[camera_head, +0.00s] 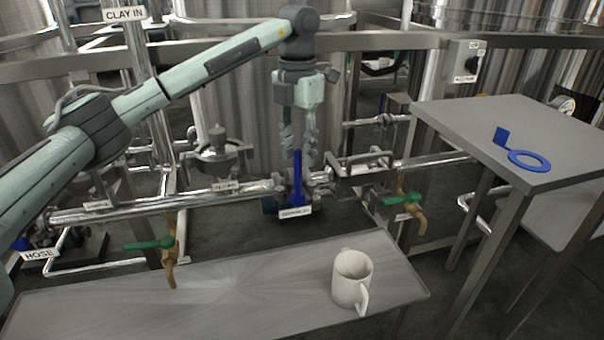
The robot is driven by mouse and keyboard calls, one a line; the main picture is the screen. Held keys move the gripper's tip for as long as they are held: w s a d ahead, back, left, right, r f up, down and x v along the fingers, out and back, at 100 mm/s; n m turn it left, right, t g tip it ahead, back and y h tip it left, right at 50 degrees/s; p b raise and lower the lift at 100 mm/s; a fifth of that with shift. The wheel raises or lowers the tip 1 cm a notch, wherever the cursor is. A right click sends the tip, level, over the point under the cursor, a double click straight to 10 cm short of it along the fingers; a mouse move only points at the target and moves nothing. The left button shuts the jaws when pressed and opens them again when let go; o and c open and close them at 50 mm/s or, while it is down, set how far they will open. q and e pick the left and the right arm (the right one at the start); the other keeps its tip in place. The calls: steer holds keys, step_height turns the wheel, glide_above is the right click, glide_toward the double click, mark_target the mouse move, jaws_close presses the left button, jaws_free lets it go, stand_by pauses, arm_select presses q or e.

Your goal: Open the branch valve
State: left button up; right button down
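A valve with an upright blue lever (297,182) sits on the steel pipe in the middle of the head view. A small white label (295,212) hangs just below it; its words are too small to read surely. My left gripper (298,155) points down from above, its two fingers apart, with the lever's top end showing between the fingertips. I cannot tell whether either finger touches the lever. My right gripper is not in view.
Green-handled taps (150,243) (403,200) stick out at left and right of the blue lever. A white mug (352,279) stands on the near bench (200,300). A blue ring-shaped tag (529,160) lies on the right table (460,115). Pipes and steel tanks fill the back.

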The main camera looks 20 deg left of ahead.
mark_target(298, 177)
arm_select(q)
step_height(298, 177, down, 7)
steer(key=shift+s+r, duration=0.1)
steer(key=shift+r, duration=0.1)
jaws_close()
stand_by(0.5)
